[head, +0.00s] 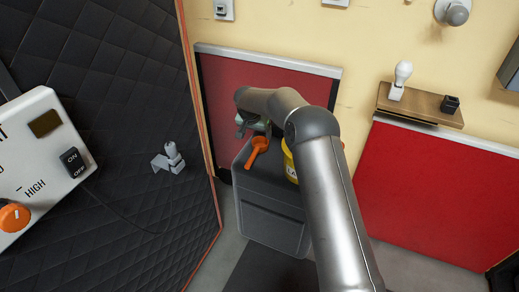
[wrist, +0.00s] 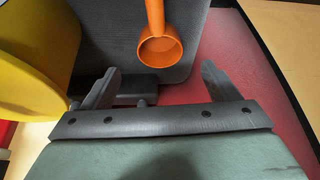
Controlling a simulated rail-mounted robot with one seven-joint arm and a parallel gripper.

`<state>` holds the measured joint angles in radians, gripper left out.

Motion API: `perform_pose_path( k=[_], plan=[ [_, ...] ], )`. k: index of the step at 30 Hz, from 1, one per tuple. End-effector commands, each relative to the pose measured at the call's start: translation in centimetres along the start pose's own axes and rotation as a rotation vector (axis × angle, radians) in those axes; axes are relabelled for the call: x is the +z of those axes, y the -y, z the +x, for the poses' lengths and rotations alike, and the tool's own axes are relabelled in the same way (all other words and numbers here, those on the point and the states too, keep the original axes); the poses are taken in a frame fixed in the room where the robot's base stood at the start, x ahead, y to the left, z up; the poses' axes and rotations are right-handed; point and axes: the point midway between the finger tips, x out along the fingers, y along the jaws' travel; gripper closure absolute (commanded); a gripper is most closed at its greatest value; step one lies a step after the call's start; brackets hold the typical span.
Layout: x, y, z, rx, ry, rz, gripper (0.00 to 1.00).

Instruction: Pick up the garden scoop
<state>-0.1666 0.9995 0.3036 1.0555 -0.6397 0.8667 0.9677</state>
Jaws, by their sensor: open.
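The orange garden scoop (head: 258,147) lies on top of a dark grey cabinet (head: 273,224). In the wrist view the scoop's round cup (wrist: 160,49) faces me, and its handle runs up out of the frame. My gripper (head: 246,126) is just behind the scoop in the head view, partly hidden by my arm. In the wrist view my gripper (wrist: 159,80) is open, with its two fingers spread wide. The cup shows beyond the fingertips, roughly between them, and nothing is held.
A yellow container (wrist: 32,58) stands close to the left finger; in the head view (head: 290,166) my arm partly covers it. A red panel (head: 222,85) rises behind the cabinet. A black padded wall (head: 110,150) is at left, and a small shelf (head: 420,105) is at right.

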Motion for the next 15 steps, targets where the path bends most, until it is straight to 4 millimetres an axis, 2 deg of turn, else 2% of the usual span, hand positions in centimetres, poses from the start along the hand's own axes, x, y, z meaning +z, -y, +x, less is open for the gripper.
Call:
perform_pose_path(
  k=[1,3,6,11,15],
  plan=[
    [0.1,0.0,1.3,0.001,0.004,0.002,0.18],
    [0.0,-0.1,2.6,0.001,0.003,0.002,0.18],
    [0.0,-0.1,3.9,0.001,0.002,0.001,0.18],
    [0.0,0.0,4.9,0.000,0.001,0.001,0.18],
    [0.0,-0.1,6.4,0.001,0.002,0.001,0.18]
  ],
)
